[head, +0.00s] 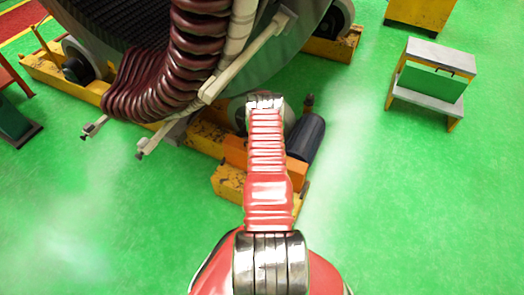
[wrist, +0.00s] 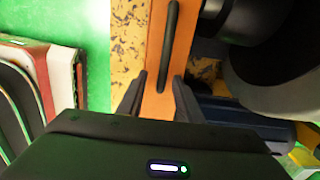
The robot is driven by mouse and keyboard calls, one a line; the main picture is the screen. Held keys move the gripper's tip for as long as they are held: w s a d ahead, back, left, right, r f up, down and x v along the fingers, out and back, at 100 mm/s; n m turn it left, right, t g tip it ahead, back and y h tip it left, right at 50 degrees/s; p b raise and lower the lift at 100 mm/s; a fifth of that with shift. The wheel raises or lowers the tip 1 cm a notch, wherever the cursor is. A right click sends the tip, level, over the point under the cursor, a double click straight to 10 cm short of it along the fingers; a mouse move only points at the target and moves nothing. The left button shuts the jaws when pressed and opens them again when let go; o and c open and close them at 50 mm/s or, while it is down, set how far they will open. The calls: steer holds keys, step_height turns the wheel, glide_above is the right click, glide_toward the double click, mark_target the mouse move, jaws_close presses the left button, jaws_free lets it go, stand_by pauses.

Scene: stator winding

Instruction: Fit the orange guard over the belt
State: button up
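The orange guard (wrist: 153,40) is a long orange piece with a dark bar handle (wrist: 168,45) along its top in the wrist view. My gripper (wrist: 160,78) is open in front of it. Its two dark fingers stand apart, one on each side of the near end of the handle, with gaps to it. In the head view the orange guard (head: 297,173) sits by the yellow base, partly hidden behind my red arm. My gripper is hidden there. I cannot make out the belt in either view.
A dark motor cylinder (head: 305,136) lies right of the guard. The large stator (head: 255,65) with dark red coils (head: 150,85) stands on a yellow frame (head: 85,92) behind. A small bench (head: 434,75) stands at right. Green floor is clear at lower left and right.

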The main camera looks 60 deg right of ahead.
step_height(320, 180, up, 13)
steer(key=shift+f, duration=0.2)
stand_by(0.5)
steer(key=shift+s, duration=0.15)
stand_by(0.5)
